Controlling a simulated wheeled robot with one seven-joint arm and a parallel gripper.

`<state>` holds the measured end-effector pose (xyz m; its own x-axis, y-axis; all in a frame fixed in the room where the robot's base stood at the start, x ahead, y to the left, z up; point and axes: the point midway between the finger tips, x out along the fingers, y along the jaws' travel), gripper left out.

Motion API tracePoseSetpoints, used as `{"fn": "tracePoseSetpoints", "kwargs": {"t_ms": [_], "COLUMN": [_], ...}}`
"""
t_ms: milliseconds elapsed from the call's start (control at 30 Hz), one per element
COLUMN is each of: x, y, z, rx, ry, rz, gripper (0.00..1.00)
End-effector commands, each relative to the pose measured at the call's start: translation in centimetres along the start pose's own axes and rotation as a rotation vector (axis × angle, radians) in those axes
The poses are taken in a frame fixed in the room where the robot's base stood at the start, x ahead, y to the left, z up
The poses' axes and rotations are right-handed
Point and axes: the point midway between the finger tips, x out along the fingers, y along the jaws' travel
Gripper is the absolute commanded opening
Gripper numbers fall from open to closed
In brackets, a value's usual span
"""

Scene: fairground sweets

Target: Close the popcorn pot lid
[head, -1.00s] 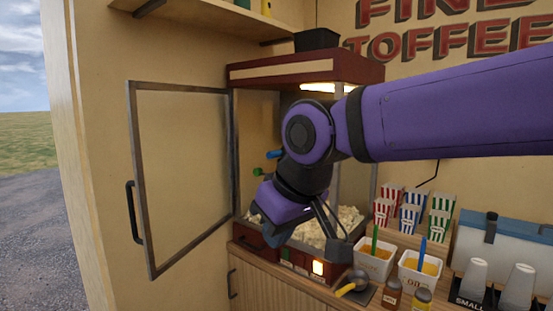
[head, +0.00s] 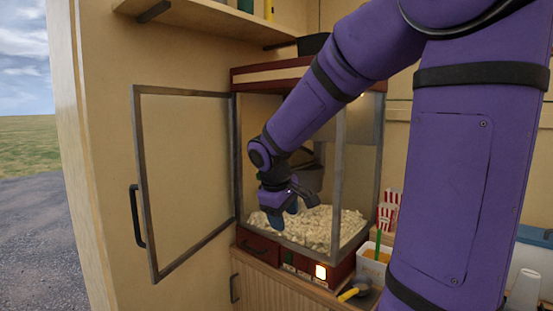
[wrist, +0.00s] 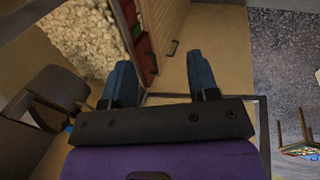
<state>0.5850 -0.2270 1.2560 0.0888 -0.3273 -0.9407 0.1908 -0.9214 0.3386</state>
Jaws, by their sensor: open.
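The popcorn pot (head: 310,178) is a dark metal vessel inside the popcorn machine, partly hidden behind my wrist in the head view. In the wrist view the pot (wrist: 62,88) is at the left, with a dark flat part beside it; I cannot tell for sure whether that is the lid or how it stands. My gripper (head: 284,212) is inside the machine, left of and below the pot, just above the popcorn. Its blue fingers (wrist: 161,78) are apart in the wrist view, with nothing between them.
The machine's glass door (head: 185,175) is swung open to the left. Popcorn (head: 325,225) covers the machine's floor. A machine post (head: 336,195) stands right of my gripper. A small blue knob (wrist: 69,128) shows near the pot. Tubs and striped boxes (head: 390,208) are at the right.

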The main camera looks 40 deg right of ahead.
Motion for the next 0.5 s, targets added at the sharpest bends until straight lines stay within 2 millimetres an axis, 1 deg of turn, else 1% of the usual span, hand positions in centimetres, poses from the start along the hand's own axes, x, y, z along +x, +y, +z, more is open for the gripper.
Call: {"fn": "tracePoseSetpoints", "kwargs": {"t_ms": [33, 200, 300, 500], "x": [1.2, 4.5, 6.2, 8.9], "y": [0.9, 4.2, 6.2, 10.1], "z": [-0.7, -2.4, -3.3, -4.9], "rx": [-0.027, -0.121, -0.183, -0.317], "ry": [-0.038, -0.152, -0.223, -0.373], "rz": [0.028, 0.130, 0.195, 0.332], "gripper": [0.55, 0.55, 0.55, 0.55]}}
